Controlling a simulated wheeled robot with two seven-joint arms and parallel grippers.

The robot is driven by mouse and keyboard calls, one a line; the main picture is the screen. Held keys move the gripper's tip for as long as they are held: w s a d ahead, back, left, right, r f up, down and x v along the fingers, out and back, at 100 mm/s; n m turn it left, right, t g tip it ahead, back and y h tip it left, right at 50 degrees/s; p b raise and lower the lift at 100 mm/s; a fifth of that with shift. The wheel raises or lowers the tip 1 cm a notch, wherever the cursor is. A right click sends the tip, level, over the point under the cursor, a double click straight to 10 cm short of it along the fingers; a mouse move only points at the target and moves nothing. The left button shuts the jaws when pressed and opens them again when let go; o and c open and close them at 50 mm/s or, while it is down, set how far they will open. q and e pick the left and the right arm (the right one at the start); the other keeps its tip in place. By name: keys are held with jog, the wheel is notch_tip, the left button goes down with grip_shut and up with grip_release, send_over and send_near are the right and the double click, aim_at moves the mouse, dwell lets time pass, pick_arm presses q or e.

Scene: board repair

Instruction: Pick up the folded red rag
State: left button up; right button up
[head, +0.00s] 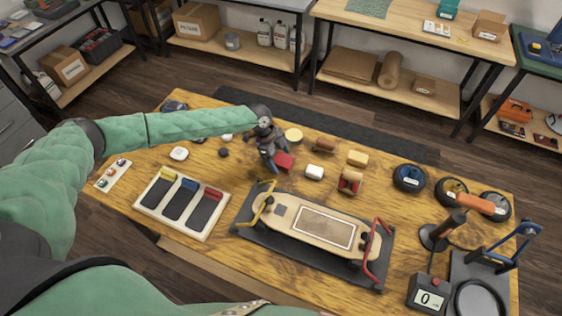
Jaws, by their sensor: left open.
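The folded red rag (285,162) lies on the wooden workbench, a small red block-like shape near the middle of the back half. My left gripper (271,166) hangs over the bench right beside the rag, at its left, and points down. Its jaws are open and nothing shows between them. The gripper hides part of the rag's left side. I cannot tell whether the fingers touch it. My right gripper is not in view.
A three-slot tray (150,207) is at left.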

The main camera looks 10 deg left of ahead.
aim_at(279, 159)
pick_arm(q)
jog(key=c, duration=1.1)
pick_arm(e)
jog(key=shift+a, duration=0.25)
pick_arm(q)
jog(key=shift+o, duration=0.2)
